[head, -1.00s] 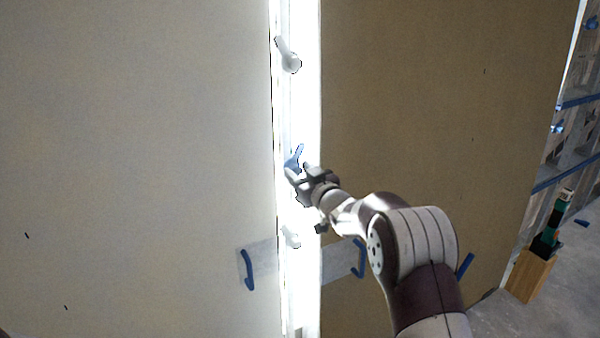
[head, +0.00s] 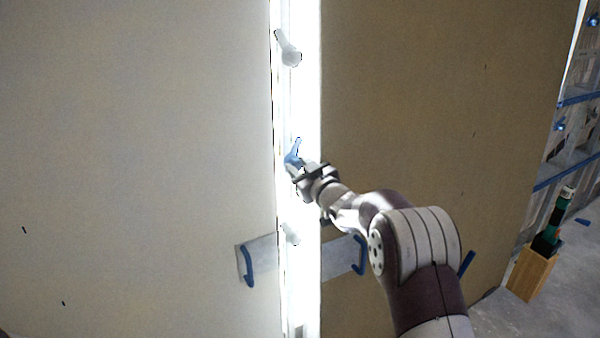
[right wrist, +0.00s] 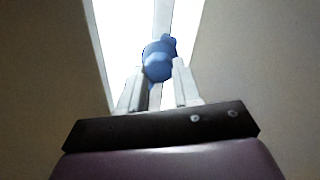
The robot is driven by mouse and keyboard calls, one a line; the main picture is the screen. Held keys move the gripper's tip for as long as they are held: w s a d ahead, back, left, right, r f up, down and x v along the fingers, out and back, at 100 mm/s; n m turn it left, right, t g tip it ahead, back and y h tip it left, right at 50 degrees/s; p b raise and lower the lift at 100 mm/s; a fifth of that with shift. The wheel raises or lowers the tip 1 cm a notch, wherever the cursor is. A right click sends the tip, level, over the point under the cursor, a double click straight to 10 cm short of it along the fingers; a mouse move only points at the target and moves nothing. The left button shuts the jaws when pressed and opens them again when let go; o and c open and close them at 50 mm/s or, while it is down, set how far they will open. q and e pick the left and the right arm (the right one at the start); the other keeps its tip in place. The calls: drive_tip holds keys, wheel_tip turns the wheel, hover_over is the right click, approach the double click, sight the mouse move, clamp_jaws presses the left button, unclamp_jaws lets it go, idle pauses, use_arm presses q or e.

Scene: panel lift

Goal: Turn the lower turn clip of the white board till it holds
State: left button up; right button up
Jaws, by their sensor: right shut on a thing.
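The white board (head: 140,160) fills the left of the head view, its right edge along a bright upright strip (head: 306,100). A blue turn clip (head: 294,156) sits on this strip, its lever pointing up and slightly right, apparently not across the board. My right gripper (head: 295,168) is shut on the blue turn clip. In the right wrist view the clip's round blue body (right wrist: 158,62) shows between the fingertips, which partly hide its lower part. My left gripper is not in view.
A pale turn clip (head: 289,50) is above and another (head: 291,234) below on the strip. A brown board (head: 430,100) stands on the right. Blue handles (head: 248,266) (head: 359,256) are low on both boards. A wooden box (head: 530,273) with a green-black tool stands at far right.

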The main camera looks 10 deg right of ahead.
drive_tip(key=shift+a+f+n+b, duration=0.15)
drive_tip(key=shift+n+b, duration=2.2)
drive_tip(key=shift+n, duration=1.3)
drive_tip(key=shift+d+f+n+b, duration=0.15)
drive_tip(key=shift+n+b, duration=2.15)
drive_tip(key=shift+n, duration=1.3)
drive_tip(key=shift+a+f+n+b, duration=0.15)
drive_tip(key=shift+n+b, duration=2.2)
drive_tip(key=shift+n, duration=1.3)
drive_tip(key=o, duration=0.8)
drive_tip(key=shift+c, duration=0.2)
drive_tip(key=shift+r, duration=0.1)
drive_tip(key=b+v, duration=0.1)
drive_tip(key=v, duration=1.1)
drive_tip(key=shift+s+b, duration=0.3)
drive_tip(key=shift+s, duration=0.05)
